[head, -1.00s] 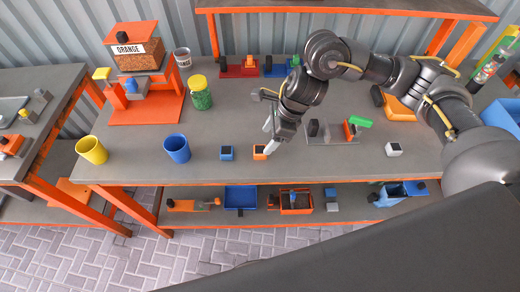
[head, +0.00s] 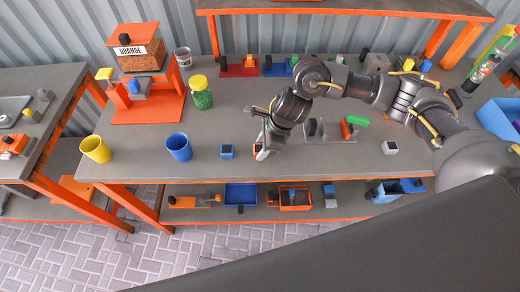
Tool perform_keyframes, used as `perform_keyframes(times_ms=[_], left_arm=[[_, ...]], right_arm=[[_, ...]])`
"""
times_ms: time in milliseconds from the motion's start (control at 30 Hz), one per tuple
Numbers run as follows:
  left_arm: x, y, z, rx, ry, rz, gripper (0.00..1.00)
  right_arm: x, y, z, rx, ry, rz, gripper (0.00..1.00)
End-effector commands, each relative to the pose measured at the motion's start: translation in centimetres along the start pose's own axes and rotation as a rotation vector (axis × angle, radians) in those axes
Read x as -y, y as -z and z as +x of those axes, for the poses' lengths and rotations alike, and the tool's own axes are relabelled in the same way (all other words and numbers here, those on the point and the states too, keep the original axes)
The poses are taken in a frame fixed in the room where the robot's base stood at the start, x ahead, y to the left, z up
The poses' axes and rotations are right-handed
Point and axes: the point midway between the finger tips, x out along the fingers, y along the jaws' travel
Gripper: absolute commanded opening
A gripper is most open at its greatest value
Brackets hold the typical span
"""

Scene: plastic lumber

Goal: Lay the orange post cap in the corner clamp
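The small orange post cap (head: 256,148) with a dark top sits near the table's front edge. It is partly hidden by my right gripper (head: 261,152), which points down at it, its fingertips beside or around the cap. I cannot tell whether they grip it. The corner clamp (head: 330,138) is a grey plate to the right, with a dark block, a red-orange part and a green handle. My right arm passes behind and above it. My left gripper is not in view.
A blue cap (head: 227,152) stands just left of the orange one, and a white cap (head: 390,148) is to the right. Blue (head: 179,149) and yellow (head: 96,150) cups stand at the left front. The table middle is clear.

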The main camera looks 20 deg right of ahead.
Motion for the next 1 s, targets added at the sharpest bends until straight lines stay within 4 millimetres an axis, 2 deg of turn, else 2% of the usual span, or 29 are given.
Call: perform_keyframes(times_ms=[33,200,467,667,767,867,1000], left_arm=[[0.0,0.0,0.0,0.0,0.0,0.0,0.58],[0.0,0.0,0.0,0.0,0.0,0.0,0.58],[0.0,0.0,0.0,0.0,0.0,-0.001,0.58],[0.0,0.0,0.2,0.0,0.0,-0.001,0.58],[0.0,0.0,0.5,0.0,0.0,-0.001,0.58],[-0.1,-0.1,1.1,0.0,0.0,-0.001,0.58],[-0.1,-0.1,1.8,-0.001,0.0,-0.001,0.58]], right_arm=[[0.0,0.0,0.0,0.0,0.0,0.0,0.36],[0.0,0.0,0.0,0.0,0.0,0.0,0.14],[0.0,-0.1,-0.1,0.001,0.001,0.0,0.13],[0.1,-0.7,-1.4,0.003,0.002,-0.002,0.13],[0.1,-1.3,-2.9,0.003,0.004,-0.004,0.13],[-0.7,-0.6,-5.0,0.001,0.005,-0.005,0.13],[-2.2,0.3,-9.1,0.002,0.009,-0.007,0.13]])
